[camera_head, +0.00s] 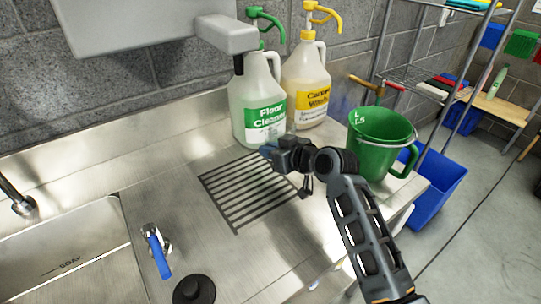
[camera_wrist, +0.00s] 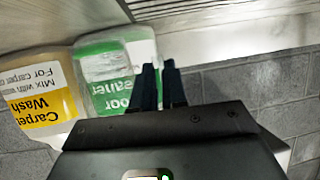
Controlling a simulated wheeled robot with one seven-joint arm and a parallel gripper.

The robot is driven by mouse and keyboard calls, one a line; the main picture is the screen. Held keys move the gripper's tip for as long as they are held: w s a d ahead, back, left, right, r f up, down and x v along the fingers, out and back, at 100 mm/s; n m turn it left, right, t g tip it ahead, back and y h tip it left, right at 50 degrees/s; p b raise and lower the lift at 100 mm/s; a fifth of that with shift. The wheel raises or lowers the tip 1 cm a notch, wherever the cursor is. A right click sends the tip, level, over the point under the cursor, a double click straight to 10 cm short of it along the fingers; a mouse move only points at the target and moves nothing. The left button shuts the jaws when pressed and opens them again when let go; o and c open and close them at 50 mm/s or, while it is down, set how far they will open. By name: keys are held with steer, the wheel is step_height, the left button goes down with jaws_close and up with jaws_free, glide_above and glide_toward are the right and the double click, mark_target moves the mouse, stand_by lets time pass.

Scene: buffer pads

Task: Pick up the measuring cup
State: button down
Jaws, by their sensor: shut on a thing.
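The measuring cup (camera_head: 374,146) is a green jug with a light rim, white marks and a side handle. It stands upright at the right end of the steel counter. My gripper (camera_head: 266,151) is left of it and apart from it, just in front of the Floor Cleaner jug (camera_head: 263,98). In the wrist view my gripper's two dark fingers (camera_wrist: 161,82) are close together, with the Floor Cleaner jug (camera_wrist: 108,72) behind them. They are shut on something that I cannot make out. The measuring cup is not in the wrist view.
A Carpet Wash jug (camera_head: 307,85) stands left of the cup, by the wall. A drain grate (camera_head: 240,208) lies under my gripper. A blue bin (camera_head: 440,190) stands beyond the counter's right end.

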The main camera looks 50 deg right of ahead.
step_height(320, 180, up, 7)
stand_by(0.7)
stand_by(0.3)
steer(key=c, duration=1.7)
jaws_free()
jaws_close()
